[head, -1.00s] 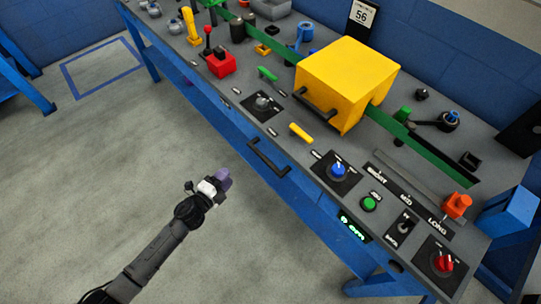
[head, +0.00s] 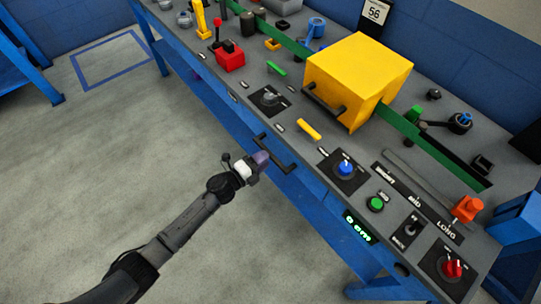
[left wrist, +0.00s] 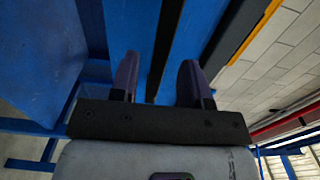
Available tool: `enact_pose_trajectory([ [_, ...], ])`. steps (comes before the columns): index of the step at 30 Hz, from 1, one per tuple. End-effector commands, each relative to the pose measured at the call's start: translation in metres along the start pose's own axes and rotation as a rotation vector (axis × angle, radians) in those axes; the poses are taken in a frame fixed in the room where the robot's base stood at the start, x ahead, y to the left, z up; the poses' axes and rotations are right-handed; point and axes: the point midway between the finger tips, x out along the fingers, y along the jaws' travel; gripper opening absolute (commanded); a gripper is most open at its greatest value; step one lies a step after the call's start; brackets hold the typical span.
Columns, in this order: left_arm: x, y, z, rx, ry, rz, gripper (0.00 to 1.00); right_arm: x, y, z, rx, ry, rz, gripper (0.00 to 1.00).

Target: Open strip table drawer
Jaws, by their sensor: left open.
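The table's drawer has a black bar handle (head: 283,158) on the blue front edge of the grey-topped table. I cannot make out the drawer's outline, and no gap shows at the handle. My left gripper (head: 262,158), with purple fingers, is at the left part of this handle. In the left wrist view its two fingers (left wrist: 158,80) are apart, with a dark bar (left wrist: 166,45) between them against a blue surface. The bar looks like the handle; I cannot tell whether the fingers touch it. My right gripper is not in view.
The tabletop holds a yellow box (head: 352,75), a green strip (head: 405,125), a red block (head: 230,60), a blue knob (head: 345,167), a green button (head: 376,203) and a red knob (head: 452,268). The floor (head: 130,150) before the table is clear.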

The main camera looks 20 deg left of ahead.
Motion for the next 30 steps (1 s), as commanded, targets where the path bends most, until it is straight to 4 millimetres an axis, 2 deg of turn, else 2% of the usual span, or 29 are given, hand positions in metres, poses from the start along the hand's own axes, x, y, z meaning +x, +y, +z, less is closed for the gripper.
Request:
enact_pose_trajectory([
  [3,0.016,0.001,0.000,-0.001,0.000,-0.001,0.43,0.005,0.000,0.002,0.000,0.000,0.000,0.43],
  [9,0.031,0.000,0.000,0.000,0.000,0.000,0.43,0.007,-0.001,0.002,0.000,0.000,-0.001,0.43],
  [21,0.036,0.000,0.000,-0.001,-0.001,0.001,0.43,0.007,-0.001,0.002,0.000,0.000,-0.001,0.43],
  [23,0.035,0.000,0.000,-0.001,-0.001,0.001,0.39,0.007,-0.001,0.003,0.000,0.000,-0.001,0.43],
  [30,0.035,0.000,0.000,-0.001,-0.001,0.000,0.16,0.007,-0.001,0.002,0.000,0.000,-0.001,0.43],
])
